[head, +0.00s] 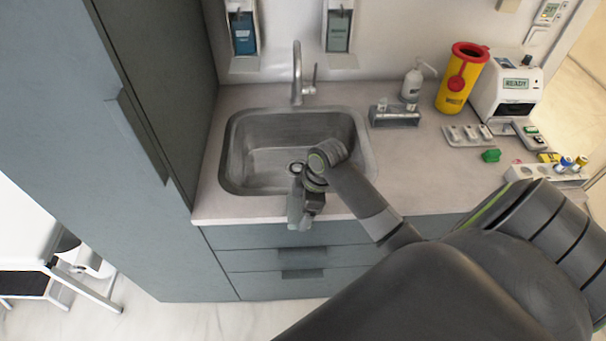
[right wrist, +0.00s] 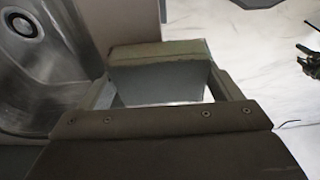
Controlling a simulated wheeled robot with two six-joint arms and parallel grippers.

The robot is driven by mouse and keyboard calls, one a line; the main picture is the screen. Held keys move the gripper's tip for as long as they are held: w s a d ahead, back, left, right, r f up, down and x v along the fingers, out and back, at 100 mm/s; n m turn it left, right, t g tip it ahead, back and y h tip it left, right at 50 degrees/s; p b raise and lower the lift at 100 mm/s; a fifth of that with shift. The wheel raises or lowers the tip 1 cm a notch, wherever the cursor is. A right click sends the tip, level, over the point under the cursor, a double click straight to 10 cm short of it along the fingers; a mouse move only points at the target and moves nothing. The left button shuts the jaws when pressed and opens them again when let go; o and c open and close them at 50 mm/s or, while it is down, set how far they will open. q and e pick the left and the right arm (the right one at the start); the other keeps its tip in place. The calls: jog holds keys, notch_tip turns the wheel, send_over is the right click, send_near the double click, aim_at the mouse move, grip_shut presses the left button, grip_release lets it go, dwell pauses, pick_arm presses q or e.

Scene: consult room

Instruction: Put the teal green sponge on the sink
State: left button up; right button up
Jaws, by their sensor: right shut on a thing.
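The sink (head: 235,155) is a steel basin set in the counter, and it shows at the left of the right wrist view (right wrist: 50,60). My right gripper (head: 302,218) is at the sink's front edge, by the front rim of the counter. In the right wrist view its jaws are shut on a block, the teal green sponge (right wrist: 160,60), which looks dull grey-green here. The sponge lies between the two fingers, to the right of the basin in that view. In the head view the gripper and arm mostly hide the sponge. My left gripper does not show.
A tap (head: 298,75) rises behind the sink. To its right stand a pump bottle (head: 411,85), a yellow sharps bin (head: 461,80) and a white device (head: 505,95). A small green block (head: 490,155) lies at right. A tall cabinet (head: 110,150) borders the counter at left.

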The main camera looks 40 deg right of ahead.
jog(key=shift+f, duration=0.2)
jog(key=o, duration=0.7)
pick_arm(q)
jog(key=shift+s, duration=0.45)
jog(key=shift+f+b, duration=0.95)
pick_arm(e)
jog(key=shift+v, duration=6.15)
jog(key=shift+a, duration=0.15)
